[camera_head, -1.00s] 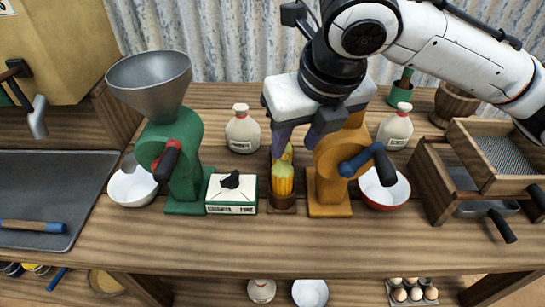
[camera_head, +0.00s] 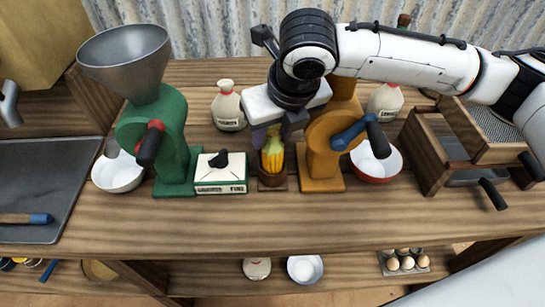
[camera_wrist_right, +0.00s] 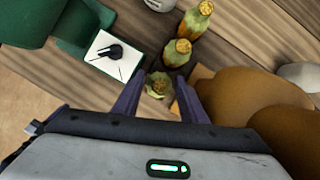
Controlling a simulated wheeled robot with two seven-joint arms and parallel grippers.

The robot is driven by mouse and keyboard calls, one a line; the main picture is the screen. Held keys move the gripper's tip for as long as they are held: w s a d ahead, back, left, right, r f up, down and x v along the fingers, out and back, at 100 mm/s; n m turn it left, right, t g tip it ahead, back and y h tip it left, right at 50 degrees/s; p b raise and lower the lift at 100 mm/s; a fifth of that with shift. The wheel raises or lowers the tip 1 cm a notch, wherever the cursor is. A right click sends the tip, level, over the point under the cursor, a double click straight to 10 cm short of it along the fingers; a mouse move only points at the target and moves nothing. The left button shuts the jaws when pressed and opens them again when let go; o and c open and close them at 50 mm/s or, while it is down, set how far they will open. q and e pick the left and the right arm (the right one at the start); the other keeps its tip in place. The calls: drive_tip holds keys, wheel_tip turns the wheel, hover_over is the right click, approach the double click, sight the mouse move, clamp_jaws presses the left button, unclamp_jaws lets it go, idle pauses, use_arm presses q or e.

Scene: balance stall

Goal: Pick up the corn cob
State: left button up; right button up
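A yellow corn cob with green husk (camera_head: 272,157) stands upright in a small wooden holder (camera_head: 272,182) between the green and orange mills. The right wrist view shows several cobs in a row: the nearest (camera_wrist_right: 158,88), a middle one (camera_wrist_right: 178,52) and a far one (camera_wrist_right: 202,12). My right gripper (camera_head: 271,136) is over the front cob, pointing down. In the wrist view its two purple fingers are apart, with the nearest cob between their tips; contact is not visible. In the head view the gripper hides the cobs behind. My left gripper is not in view.
The green mill (camera_head: 172,150) and a small white box with a black knob (camera_head: 220,174) stand left. The orange mill (camera_head: 322,160), with its blue and black handle, stands close on the right. The front counter is clear.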

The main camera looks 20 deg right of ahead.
clamp_jaws()
